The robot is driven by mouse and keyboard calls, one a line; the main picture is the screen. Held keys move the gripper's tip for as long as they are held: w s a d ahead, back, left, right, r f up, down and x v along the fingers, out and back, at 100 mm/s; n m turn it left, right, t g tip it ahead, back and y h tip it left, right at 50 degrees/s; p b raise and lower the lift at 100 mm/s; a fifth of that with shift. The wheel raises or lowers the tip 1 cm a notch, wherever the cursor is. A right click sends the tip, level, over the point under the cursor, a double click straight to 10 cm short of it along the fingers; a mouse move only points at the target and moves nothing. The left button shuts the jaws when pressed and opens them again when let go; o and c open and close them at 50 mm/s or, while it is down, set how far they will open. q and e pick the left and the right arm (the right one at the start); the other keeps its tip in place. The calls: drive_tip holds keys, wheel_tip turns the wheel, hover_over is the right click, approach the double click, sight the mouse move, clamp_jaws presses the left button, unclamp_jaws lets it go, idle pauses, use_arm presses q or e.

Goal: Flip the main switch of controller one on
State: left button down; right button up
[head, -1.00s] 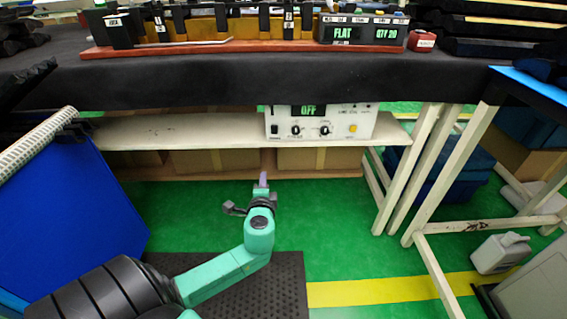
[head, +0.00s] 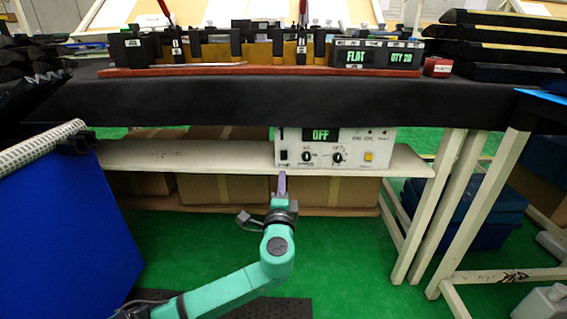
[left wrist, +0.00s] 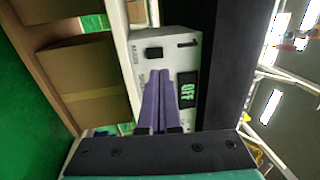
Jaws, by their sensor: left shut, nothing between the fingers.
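Controller one (head: 345,147) is a white box on the shelf under the bench. Its display (head: 321,135) reads OFF in green. The black main switch (head: 284,155) is at the left of its front panel. In the left wrist view the controller (left wrist: 187,48) appears turned on its side, with the number 1, the switch (left wrist: 154,53) and the OFF display (left wrist: 187,91). My left gripper (head: 282,176) is shut and empty, its purple fingers just below the switch in the head view. In the wrist view the fingertips (left wrist: 158,72) point toward the switch, seemingly short of it. My right gripper is not in view.
The white shelf (head: 200,156) runs under the black-covered bench (head: 250,103), whose edge overhangs the controller. Cardboard boxes (head: 230,188) sit below the shelf. A blue panel (head: 65,230) stands at left, and white table legs (head: 435,205) at right.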

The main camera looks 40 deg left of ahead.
sight(284, 153)
use_arm(q)
drive_tip(key=b+x, duration=0.1)
drive_tip(key=x, duration=0.7)
drive_tip(key=shift+a+f+b, duration=0.1)
drive_tip(key=shift+b, duration=0.2)
drive_tip(key=shift+w+a, duration=0.15)
drive_tip(key=shift+w, duration=0.15)
